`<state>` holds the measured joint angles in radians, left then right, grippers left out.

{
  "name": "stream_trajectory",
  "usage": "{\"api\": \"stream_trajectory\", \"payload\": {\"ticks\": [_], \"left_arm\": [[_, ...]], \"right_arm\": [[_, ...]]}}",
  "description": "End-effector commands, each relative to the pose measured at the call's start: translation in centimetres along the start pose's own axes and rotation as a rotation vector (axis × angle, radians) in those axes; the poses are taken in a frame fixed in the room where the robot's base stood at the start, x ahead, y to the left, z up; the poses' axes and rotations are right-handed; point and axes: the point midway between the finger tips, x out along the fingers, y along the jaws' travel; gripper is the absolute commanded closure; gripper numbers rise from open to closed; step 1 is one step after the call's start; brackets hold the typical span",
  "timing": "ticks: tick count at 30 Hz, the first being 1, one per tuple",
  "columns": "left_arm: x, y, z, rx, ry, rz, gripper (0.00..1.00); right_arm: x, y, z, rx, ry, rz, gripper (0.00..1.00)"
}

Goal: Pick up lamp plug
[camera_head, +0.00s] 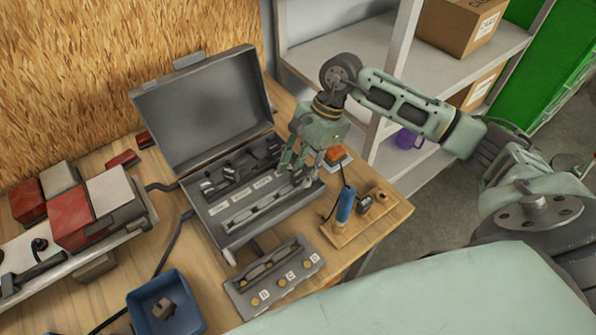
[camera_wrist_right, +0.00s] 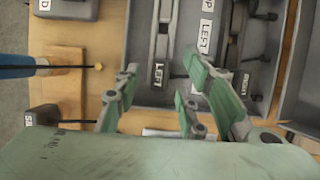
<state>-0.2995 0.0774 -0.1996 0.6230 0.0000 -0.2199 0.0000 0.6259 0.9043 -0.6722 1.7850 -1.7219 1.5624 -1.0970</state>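An open grey case (camera_head: 226,238) stands on the wooden bench, its lid tilted back. Dark plug-like parts (camera_head: 240,172) lie in its upper compartment; I cannot tell which one is the lamp plug. White labels mark the strip between the compartments; in the right wrist view, labels (camera_wrist_right: 204,36) read "LEFT" and "RIGHT". My right gripper (camera_head: 298,170) is above the right side of the case, pointing down. My left gripper is in neither view.
A grey panel (camera_head: 290,292) with lettered spots lies in front of the case. A wooden board (camera_head: 355,236) with a blue-handled tool (camera_head: 345,205) is at right. A blue bin (camera_head: 185,282), red and white boxes (camera_head: 75,218) and cables crowd the left. Shelving (camera_head: 345,45) stands behind.

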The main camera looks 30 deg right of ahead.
Motion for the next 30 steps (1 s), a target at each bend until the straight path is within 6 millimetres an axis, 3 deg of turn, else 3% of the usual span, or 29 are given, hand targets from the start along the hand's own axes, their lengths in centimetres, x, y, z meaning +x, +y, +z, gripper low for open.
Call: {"api": "stream_trajectory", "payload": {"ticks": [9,20,30], "left_arm": [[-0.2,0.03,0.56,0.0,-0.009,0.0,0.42],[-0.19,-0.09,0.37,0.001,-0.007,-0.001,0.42],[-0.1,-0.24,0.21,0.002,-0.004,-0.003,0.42]], "right_arm": [[0.78,0.03,-0.04,-0.001,0.001,0.0,0.62],[0.73,0.03,-0.04,0.0,0.001,0.0,0.94],[0.62,0.0,-0.01,-0.001,0.001,-0.001,0.95]]}}
